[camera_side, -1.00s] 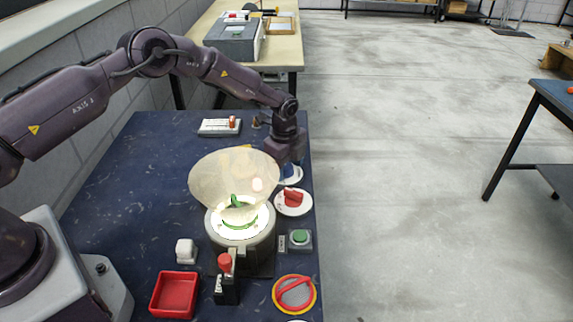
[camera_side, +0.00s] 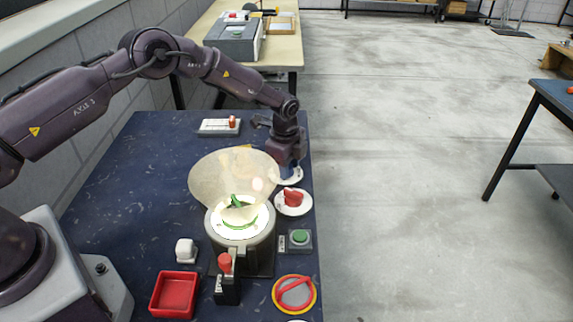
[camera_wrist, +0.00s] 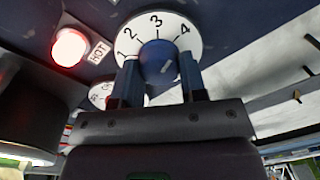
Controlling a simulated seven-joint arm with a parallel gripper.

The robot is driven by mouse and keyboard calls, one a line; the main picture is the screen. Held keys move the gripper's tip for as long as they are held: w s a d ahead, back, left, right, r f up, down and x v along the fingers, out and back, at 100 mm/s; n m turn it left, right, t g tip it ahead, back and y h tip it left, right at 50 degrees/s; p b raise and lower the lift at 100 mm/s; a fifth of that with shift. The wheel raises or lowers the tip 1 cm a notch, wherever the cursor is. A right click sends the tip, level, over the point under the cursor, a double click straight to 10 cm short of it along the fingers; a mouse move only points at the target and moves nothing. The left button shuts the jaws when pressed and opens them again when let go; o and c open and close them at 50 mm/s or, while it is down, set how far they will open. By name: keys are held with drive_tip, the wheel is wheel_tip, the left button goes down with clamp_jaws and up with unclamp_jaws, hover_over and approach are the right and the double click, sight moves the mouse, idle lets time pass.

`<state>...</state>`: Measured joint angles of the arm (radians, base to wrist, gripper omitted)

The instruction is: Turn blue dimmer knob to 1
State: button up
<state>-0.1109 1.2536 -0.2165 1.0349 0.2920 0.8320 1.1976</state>
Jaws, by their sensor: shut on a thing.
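The blue dimmer knob (camera_wrist: 158,62) sits at the centre of a white dial (camera_wrist: 158,28) with the numbers 1, 2, 3 and 4 along its rim. My gripper (camera_wrist: 160,76) is shut on the blue knob, with one finger on each side. A small light mark shows on the knob's face, but I cannot tell which number the knob points to. In the side view my gripper (camera_side: 284,172) is low over the dial (camera_side: 291,174) near the table's right edge and hides most of the knob.
A dial with a red knob (camera_side: 293,198) stands close in front. A translucent bowl-like shade (camera_side: 228,178) is close on the left. A green button (camera_side: 299,237), a red tray (camera_side: 174,294) and a slider box (camera_side: 219,126) are also on the dark table. A lit red HOT lamp (camera_wrist: 70,48) is near the dial.

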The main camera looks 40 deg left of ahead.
drive_tip(key=n, duration=0.5)
drive_tip(key=shift+w, duration=0.1)
drive_tip(key=n, duration=0.5)
drive_tip(key=shift+w+n, duration=0.1)
drive_tip(key=shift+n, duration=0.3)
drive_tip(key=n, duration=0.5)
drive_tip(key=shift+a+n+g, duration=0.15)
drive_tip(key=shift+n+g, duration=0.15)
drive_tip(key=n, duration=0.5)
drive_tip(key=shift+a+r, duration=0.1)
drive_tip(key=shift+n, duration=0.4)
drive_tip(key=o, duration=0.9)
